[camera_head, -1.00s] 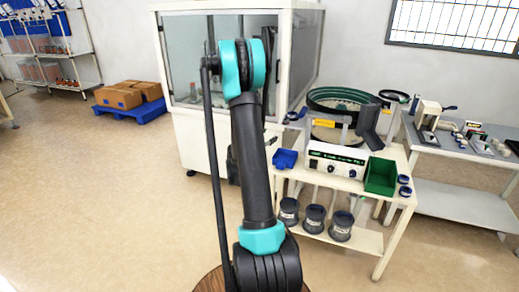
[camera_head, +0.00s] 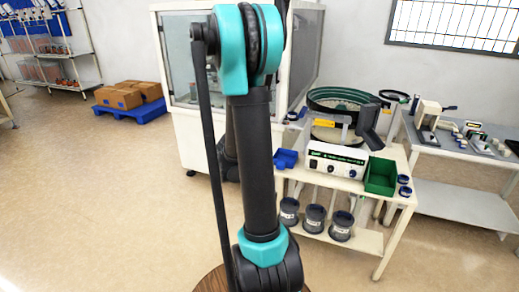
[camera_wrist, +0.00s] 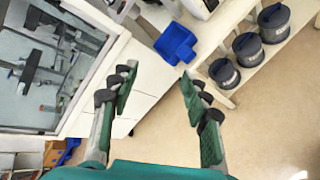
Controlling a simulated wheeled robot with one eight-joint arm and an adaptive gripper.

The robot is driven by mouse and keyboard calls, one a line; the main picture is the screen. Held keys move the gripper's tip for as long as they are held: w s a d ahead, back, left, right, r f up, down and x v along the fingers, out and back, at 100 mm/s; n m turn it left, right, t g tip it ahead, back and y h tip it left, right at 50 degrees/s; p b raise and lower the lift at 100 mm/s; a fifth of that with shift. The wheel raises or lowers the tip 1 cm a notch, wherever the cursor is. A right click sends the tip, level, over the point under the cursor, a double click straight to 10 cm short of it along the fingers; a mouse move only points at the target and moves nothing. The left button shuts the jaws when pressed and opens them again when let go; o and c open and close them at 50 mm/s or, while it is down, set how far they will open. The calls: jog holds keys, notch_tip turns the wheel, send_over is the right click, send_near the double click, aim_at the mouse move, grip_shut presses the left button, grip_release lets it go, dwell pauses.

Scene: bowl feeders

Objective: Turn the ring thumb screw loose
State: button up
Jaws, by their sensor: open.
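My gripper (camera_wrist: 158,76) is open and empty in the wrist view, its two fingers spread apart above the floor and beside the cabinet. In the head view the gripper is hidden behind my arm. I cannot make out the ring thumb screw in either view. The bowl feeder (camera_head: 345,96), with a green-rimmed bowl, stands on a cream table (camera_head: 402,160) right of my arm. A white control box (camera_head: 335,160) with knobs is at the table's front.
A blue bin (camera_wrist: 176,43) lies beyond the fingertips; a green bin (camera_head: 381,177) is on the table's right. Several dark-lidded jars (camera_wrist: 224,73) stand on the lower shelf. A glass-sided cabinet (camera_wrist: 38,65) borders the left. The floor (camera_head: 90,210) left is clear.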

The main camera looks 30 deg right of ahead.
jog(key=shift+s+a, duration=0.1)
dwell(0.3)
jog(key=m+t+h, duration=0.2)
jog(key=m+h, duration=0.3)
jog(key=m, duration=1.9)
send_near(284, 121)
jog(key=shift+m, duration=0.3)
jog(key=x, duration=1.2)
jog(key=shift+s, duration=0.1)
